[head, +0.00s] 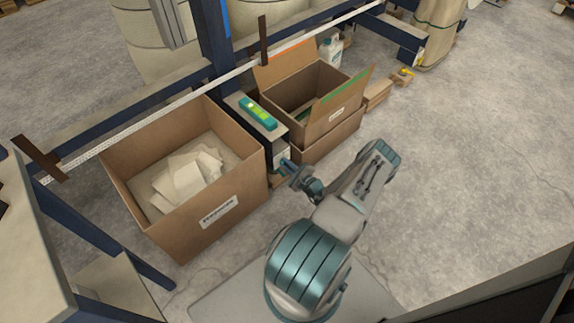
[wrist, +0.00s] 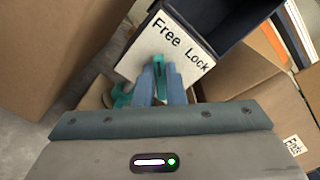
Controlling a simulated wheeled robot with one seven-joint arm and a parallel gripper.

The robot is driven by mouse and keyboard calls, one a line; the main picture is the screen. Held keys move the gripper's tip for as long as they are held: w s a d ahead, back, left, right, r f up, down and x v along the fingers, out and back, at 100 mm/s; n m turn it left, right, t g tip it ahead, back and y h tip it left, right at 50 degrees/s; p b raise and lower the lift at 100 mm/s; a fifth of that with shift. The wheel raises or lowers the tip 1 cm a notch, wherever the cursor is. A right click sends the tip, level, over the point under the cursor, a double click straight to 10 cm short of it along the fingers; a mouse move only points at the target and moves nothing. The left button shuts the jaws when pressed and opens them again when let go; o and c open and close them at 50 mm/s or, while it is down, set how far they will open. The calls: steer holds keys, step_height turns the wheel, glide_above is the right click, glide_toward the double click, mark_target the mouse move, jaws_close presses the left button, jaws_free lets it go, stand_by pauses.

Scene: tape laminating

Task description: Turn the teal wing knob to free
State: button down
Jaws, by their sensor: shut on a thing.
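The teal wing knob (wrist: 159,68) sits at the lower part of a white plate (wrist: 138,48) in the wrist view. The plate reads "Free" on the left and "Lock" on the right. My gripper (wrist: 162,82) has its blue fingers shut on the knob, one on each side, hiding most of it. The visible wing tip points up the picture, and I cannot tell exactly which word it lines up with. In the head view my gripper (head: 287,167) is at the front of a dark post between two cardboard boxes, and the knob is hidden there.
A large box (head: 233,173) with paper scraps stands left of the gripper. An open box (head: 344,124) stands to the right. A teal device (head: 258,113) lies on top of the post. A teal part (wrist: 120,96) shows beside the fingers. The floor at right is clear.

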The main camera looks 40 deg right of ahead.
steer(key=c, duration=1.5)
jaws_free()
steer(key=s+d+p, duration=0.1)
steer(key=s+p, duration=0.2)
steer(key=s, duration=1.1)
steer(key=shift+w, duration=0.1)
